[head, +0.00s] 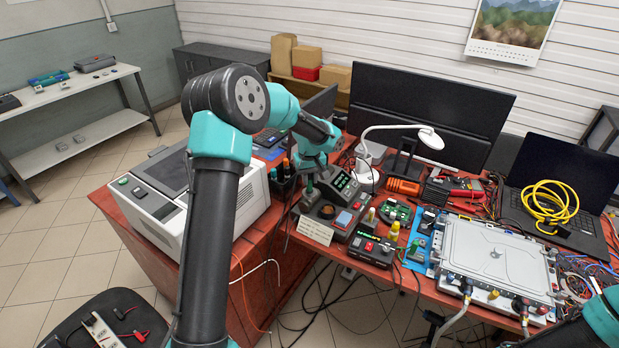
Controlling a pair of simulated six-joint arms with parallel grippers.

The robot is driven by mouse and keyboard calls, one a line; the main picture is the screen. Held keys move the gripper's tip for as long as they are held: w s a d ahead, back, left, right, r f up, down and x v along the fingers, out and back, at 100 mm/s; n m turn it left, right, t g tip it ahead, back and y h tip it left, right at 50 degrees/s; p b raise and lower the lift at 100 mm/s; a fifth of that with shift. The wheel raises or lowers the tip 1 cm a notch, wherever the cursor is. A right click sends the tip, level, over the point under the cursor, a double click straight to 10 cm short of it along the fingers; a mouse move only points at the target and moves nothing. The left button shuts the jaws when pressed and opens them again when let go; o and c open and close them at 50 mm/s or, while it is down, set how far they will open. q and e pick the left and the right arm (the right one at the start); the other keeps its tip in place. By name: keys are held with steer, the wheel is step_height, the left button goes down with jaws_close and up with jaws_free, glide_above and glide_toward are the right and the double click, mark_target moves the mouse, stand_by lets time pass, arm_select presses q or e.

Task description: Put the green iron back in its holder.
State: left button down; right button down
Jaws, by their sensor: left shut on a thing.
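My left gripper (309,168) is above the soldering gear on the red bench, pointing down. It is shut on the green iron (310,187), of which only a small greenish part shows below the jaws. The iron's tip and its exact contact with the holder are too small to tell. The soldering station (345,186) with a lit green display stands just right of the gripper. The iron's holder cannot be clearly told apart from the dark parts beneath the jaws. My right gripper is out of view; only part of that arm shows at the lower right.
A power supply (371,248), a green circuit board (397,211) and a white lamp (429,137) are close on the right. A silver case (495,255) with hoses sits further right. A large grey machine (160,190) stands left, and a dark tool cup (283,182) is beside the gripper.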

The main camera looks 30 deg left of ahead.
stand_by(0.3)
arm_select(q)
steer(key=shift+c, duration=1.8)
jaws_free()
steer(key=shift+r, duration=2.8)
steer(key=shift+r, duration=2.95)
steer(key=shift+f, duration=0.1)
